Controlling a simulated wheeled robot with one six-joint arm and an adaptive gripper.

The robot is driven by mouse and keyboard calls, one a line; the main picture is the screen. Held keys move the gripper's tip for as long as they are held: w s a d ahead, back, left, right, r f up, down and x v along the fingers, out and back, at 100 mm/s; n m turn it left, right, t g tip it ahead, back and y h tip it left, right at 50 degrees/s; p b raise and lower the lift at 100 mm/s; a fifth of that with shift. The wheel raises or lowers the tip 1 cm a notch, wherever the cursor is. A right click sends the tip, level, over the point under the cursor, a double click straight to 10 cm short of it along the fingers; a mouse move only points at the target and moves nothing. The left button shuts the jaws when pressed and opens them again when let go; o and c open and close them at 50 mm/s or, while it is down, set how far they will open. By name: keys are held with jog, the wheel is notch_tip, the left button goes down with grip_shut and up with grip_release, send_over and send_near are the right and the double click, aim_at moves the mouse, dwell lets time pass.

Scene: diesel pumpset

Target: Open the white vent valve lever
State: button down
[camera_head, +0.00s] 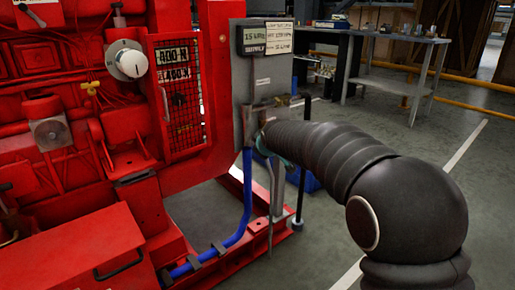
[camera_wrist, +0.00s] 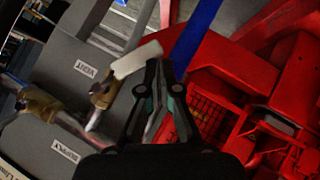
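The white vent valve lever (camera_wrist: 137,60) shows in the wrist view on a brass valve (camera_wrist: 104,92), beside a VENT label (camera_wrist: 86,69) on a grey panel (camera_wrist: 60,80). It lies slanted, with its free end toward the blue hose. My gripper (camera_wrist: 160,66) points up the picture with its fingers drawn together at the tips. The tips look close to the lever's free end; I cannot tell whether they touch it. Nothing is seen held between them. In the head view my arm hides the lever and most of the gripper, in front of the grey panel (camera_head: 262,75).
A second brass valve (camera_wrist: 38,105) sits left of the vent valve. A blue hose (camera_head: 238,215) runs down beside the panel. The red pumpset (camera_head: 70,150) fills the left of the head view. A workbench (camera_head: 385,37) stands behind; floor to the right is clear.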

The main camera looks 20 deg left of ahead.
jog(key=shift+w+d+f, duration=0.35)
jog(key=shift+w+f, duration=0.35)
jog(key=shift+f, duration=0.05)
jog(key=shift+w+d+f, duration=0.35)
jog(key=shift+w+f, duration=0.3)
jog(key=shift+f, duration=0.1)
